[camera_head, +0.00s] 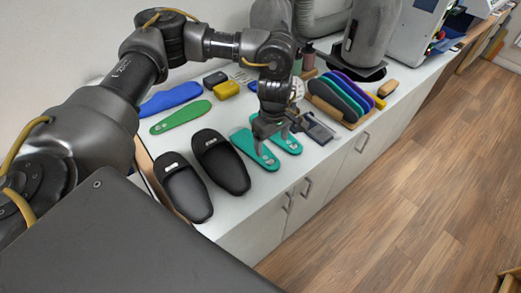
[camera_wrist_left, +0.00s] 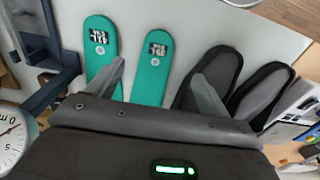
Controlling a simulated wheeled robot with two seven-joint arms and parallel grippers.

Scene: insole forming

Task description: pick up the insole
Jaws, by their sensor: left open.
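Two teal insoles lie side by side on the white counter: one nearer the front left (camera_head: 243,140) and one to its right (camera_head: 293,147). The left wrist view shows both, the left one (camera_wrist_left: 101,45) and the right one (camera_wrist_left: 153,62), each with a dark printed label. My left gripper (camera_head: 272,143) is open and empty above the teal insoles. Contact cannot be told. My right gripper is out of view.
Two black slippers (camera_head: 222,163) stand left of the teal insoles. A green insole (camera_head: 180,118), a blue insole (camera_head: 170,97) and a yellow object (camera_head: 225,89) lie behind. A rack (camera_head: 350,122) of coloured insoles stands right. The dial (camera_wrist_left: 12,140) is near my wrist.

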